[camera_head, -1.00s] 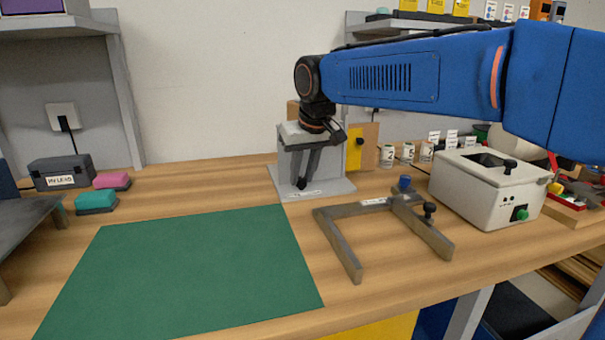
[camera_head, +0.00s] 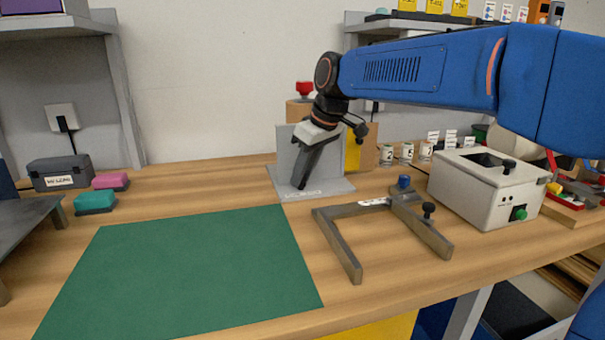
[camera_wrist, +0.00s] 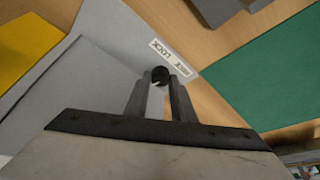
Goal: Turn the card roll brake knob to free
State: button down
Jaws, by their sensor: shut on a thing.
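The dark round brake knob (camera_wrist: 160,74) sits between my fingertips in the wrist view, low on a grey bracket (camera_wrist: 105,50). A white label (camera_wrist: 170,57) beside it seems to read LOCK and FREE. Any pointer mark on the knob is too small to read. In the head view the grey L-shaped bracket (camera_head: 342,184) stands on the bench behind the green mat. My gripper (camera_head: 300,184) reaches down to its front with the fingers slanted, the tips low and to the left. It is shut on the knob, which the fingers mostly hide there.
A metal U-shaped frame (camera_head: 345,255) with knobs lies right of the green mat (camera_head: 190,265). A white box (camera_head: 480,190) stands further right. A brown block with a red knob (camera_head: 304,90) and a yellow panel (camera_head: 352,155) are behind the bracket. The mat is clear.

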jog(key=shift+n, duration=0.3)
jog(key=c, duration=1.5)
grip_release()
jog(key=v, duration=1.7)
jog(key=shift+w+d+r, duration=0.15)
jog(key=shift+d, duration=0.2)
